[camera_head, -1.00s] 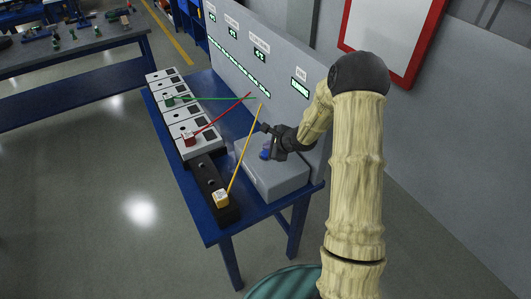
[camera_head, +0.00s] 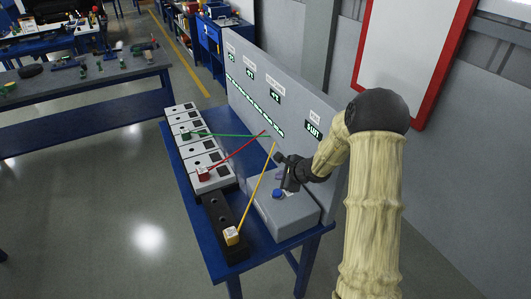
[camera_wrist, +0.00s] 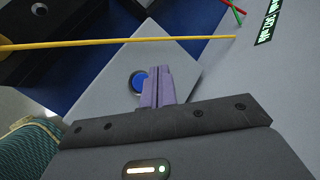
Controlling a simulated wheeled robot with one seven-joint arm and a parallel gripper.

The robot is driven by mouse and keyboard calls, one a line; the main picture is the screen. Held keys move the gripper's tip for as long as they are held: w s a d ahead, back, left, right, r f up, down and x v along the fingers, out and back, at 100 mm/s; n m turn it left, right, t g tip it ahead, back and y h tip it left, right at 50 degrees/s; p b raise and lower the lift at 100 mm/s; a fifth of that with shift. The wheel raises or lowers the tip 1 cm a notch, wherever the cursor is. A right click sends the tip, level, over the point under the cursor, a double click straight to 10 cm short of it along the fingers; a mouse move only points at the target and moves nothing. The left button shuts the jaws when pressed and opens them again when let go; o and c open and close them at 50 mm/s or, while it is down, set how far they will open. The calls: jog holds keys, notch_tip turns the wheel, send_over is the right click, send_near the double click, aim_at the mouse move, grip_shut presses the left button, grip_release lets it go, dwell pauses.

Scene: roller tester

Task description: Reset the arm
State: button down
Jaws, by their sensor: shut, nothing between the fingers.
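My gripper (camera_head: 282,178) is at the end of my arm, over the grey box on the right part of the blue table. Its purple fingers (camera_wrist: 156,85) are shut together with nothing between them. A round blue button (camera_head: 277,194) sits on top of the grey box (camera_head: 292,215). In the wrist view the button (camera_wrist: 138,82) shows just left of the fingers and is partly hidden by them. The fingers look apart from the button, though the exact gap cannot be told.
Red (camera_head: 237,154) and green (camera_head: 233,136) rods stand farther back by white-topped units (camera_head: 210,173). A grey upright panel (camera_head: 262,75) with displays borders the table's back.

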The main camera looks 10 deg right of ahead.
jog(key=s+r+n+g+h, duration=0.1)
jog(key=s+r+n, duration=0.2)
jog(key=s+n, duration=0.4)
jog(key=s+r+n+g+h, duration=0.2)
jog(key=s+r+n, duration=0.2)
jog(key=s+n, duration=0.3)
jog(key=s+r+n+g+h, duration=0.1)
jog(key=s+n, duration=0.6)
jog(key=s, duration=0.7)
notch_tip(320, 180, up, 3)
jog(key=shift+s+a+f+g+h, duration=0.2)
jog(key=shift+s+a+g+h, duration=0.15)
jog(key=shift+g, duration=0.35)
